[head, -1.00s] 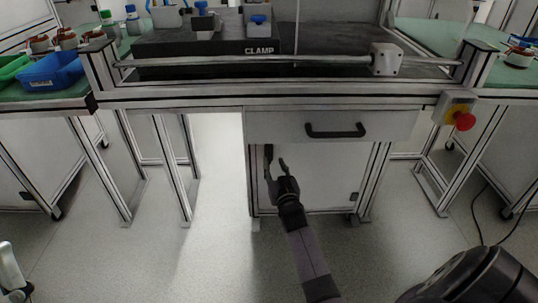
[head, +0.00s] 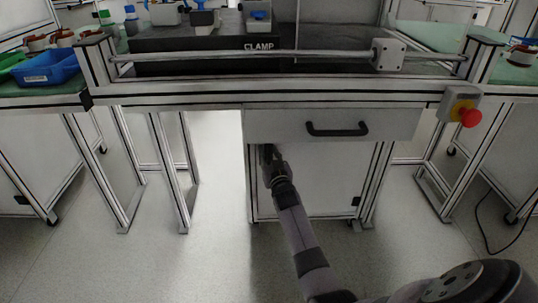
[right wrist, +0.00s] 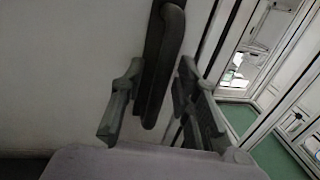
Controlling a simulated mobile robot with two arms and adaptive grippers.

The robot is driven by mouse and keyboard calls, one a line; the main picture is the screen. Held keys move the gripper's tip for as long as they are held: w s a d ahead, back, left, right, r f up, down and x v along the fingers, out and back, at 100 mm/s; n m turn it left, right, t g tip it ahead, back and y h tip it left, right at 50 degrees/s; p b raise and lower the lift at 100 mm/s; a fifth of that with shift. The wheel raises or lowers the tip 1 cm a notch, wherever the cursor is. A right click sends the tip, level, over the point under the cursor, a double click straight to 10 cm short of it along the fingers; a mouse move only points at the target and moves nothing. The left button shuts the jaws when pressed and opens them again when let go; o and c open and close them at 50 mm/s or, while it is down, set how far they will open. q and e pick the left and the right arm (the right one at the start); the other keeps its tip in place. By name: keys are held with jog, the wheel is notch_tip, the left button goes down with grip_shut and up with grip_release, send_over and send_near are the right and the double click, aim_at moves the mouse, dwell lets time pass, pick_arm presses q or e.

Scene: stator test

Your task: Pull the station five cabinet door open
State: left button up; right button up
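The white cabinet door (head: 325,180) is under the bench in the head view, below a drawer, and looks closed. Its dark upright handle (right wrist: 163,60) is near the door's left edge and is mostly hidden by my right gripper in the head view. My right gripper (head: 271,158) is at the handle. In the right wrist view, the two fingers of the right gripper (right wrist: 160,75) stand apart, one on each side of the handle's lower end, with a visible gap on the left side. Whether the right finger touches it I cannot tell. My left gripper is not in view.
A drawer front (head: 275,125) with a black horizontal handle (head: 336,130) sits above the door. A red emergency button (head: 470,117) is on the right of the bench frame. Bench legs (head: 172,170) stand to the left. Floor in front is clear.

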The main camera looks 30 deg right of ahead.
grip_shut()
dwell(0.6)
